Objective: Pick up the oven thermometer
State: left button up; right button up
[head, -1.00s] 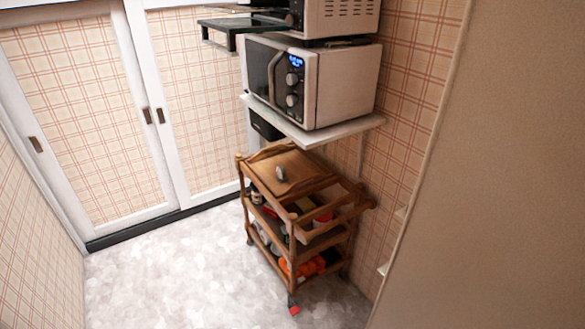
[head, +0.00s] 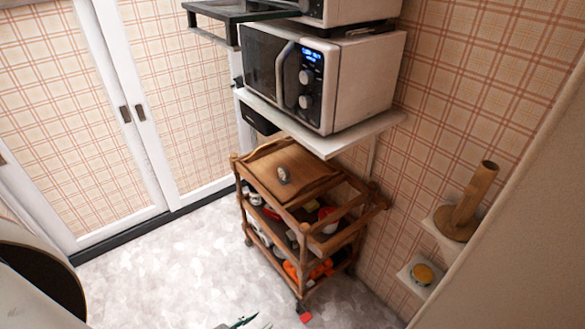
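A small, grey, roundish upright object (head: 283,174), which looks like the oven thermometer, stands on the wooden top of the trolley (head: 262,164). Its face is too small to read. The tip of my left gripper (head: 238,323) just shows at the bottom edge of the head view, low in front of the trolley and well apart from the thermometer. Most of this gripper is cut off, so its opening cannot be told. My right gripper is not in view.
A microwave (head: 350,80) sits on a white shelf (head: 325,143) overhanging the trolley's back. A beige panel edges the right. Floor at left (head: 150,265) is clear.

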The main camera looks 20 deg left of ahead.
aim_at(283, 172)
jog(key=i+j+z, duration=0.3)
jog(key=j, duration=0.3)
jog(key=j+z, duration=0.3)
jog(key=j, duration=0.25)
jog(key=j+z, duration=0.25)
jog(key=j, duration=0.4)
